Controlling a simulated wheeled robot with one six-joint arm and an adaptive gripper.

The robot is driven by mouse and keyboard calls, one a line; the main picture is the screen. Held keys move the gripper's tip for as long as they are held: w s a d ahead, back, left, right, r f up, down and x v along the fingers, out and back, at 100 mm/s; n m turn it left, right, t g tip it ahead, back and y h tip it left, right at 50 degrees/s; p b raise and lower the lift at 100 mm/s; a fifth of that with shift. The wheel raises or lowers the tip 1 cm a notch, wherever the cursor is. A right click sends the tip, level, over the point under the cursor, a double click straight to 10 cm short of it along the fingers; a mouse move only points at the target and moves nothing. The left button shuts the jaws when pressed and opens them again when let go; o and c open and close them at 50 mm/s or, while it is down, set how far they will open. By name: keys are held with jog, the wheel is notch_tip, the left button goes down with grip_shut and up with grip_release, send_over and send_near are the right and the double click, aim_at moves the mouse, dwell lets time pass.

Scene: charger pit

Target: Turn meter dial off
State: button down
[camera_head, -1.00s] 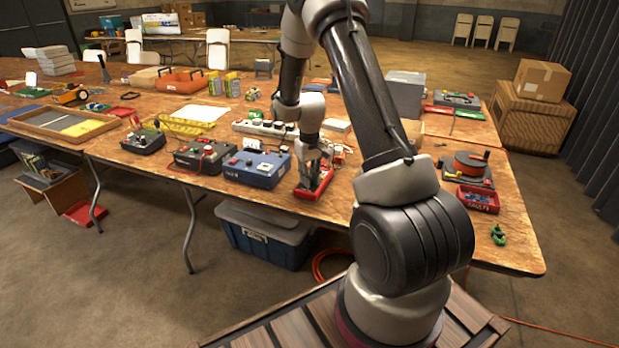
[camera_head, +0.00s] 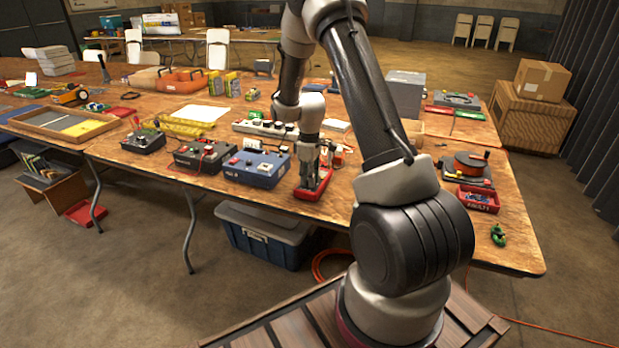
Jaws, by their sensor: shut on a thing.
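A red hand-held meter (camera_head: 314,189) lies on the front part of the wooden table, right of the blue box. My gripper (camera_head: 309,184) points down onto the meter from above, its fingers at the middle of the meter's face. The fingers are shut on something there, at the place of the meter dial. The dial itself is hidden behind the fingers and too small to make out.
A white power strip (camera_head: 262,129) lies behind. A cable reel (camera_head: 468,166) and red tray (camera_head: 478,198) stand right. The table's front edge is close.

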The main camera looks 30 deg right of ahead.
dwell(0.4)
jog(key=c, duration=1.2)
grip_release()
jog(key=shift+c, duration=0.2)
notch_tip(320, 180, up, 12)
